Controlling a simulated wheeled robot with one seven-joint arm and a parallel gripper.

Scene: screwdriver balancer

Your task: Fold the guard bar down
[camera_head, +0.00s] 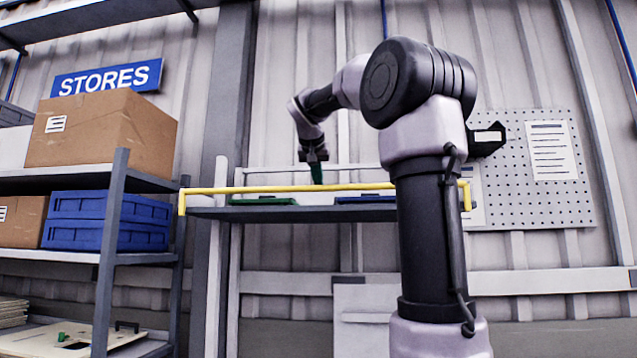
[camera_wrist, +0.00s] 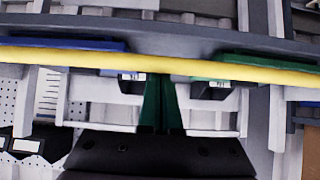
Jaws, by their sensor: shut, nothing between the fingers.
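The yellow guard bar (camera_head: 285,189) runs along the front of a grey shelf, raised slightly above its surface, with bent ends at left and right. In the wrist view the bar (camera_wrist: 120,60) crosses the whole picture. My gripper (camera_head: 317,180) points down above the shelf, its green fingertips at the line of the bar. In the wrist view my gripper (camera_wrist: 160,82) has its fingers together and empty, their tips beside the bar. I cannot tell whether they touch it. My arm hides part of the bar's right side.
A green tray (camera_head: 262,201) and a blue tray (camera_head: 366,199) lie on the grey shelf (camera_head: 300,214). A storage rack (camera_head: 112,235) with a cardboard box (camera_head: 105,132) and blue crates (camera_head: 108,220) stands at left. A pegboard (camera_head: 560,200) hangs at right.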

